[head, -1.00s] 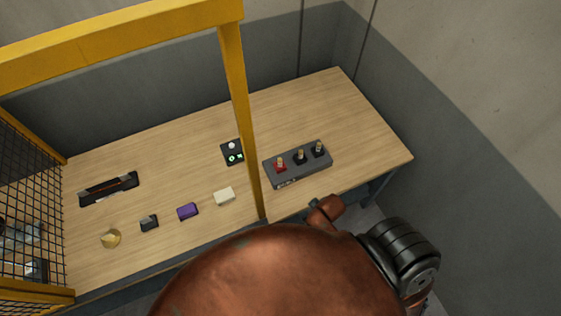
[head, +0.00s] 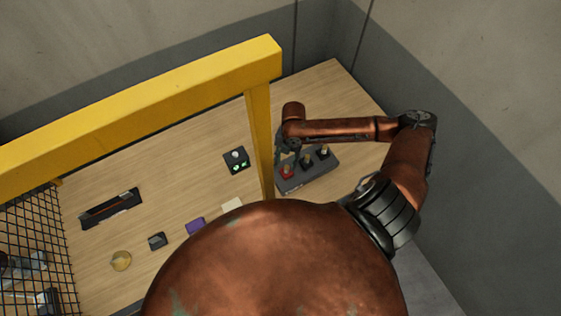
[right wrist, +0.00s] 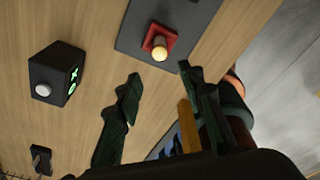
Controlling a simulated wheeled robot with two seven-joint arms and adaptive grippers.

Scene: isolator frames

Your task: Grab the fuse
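No object is clearly identifiable as the fuse. A dark grey block (head: 311,177) on the wooden table carries a red piece (head: 287,172) and two black pieces (head: 325,150), each with a brass tip. My right gripper (head: 284,157) is just above and beside the red piece, partly behind the yellow post. In the right wrist view my right gripper (right wrist: 157,78) is open and empty. The red square piece with its rounded brass tip (right wrist: 160,46) lies just beyond the fingertips, between them and apart from them. My left gripper is not in view.
A yellow frame (head: 260,125) stands close left of my right gripper. A black holder (head: 111,208), a yellow round piece (head: 121,261) and a purple block (head: 195,227) lie further left. Walls stand behind and right.

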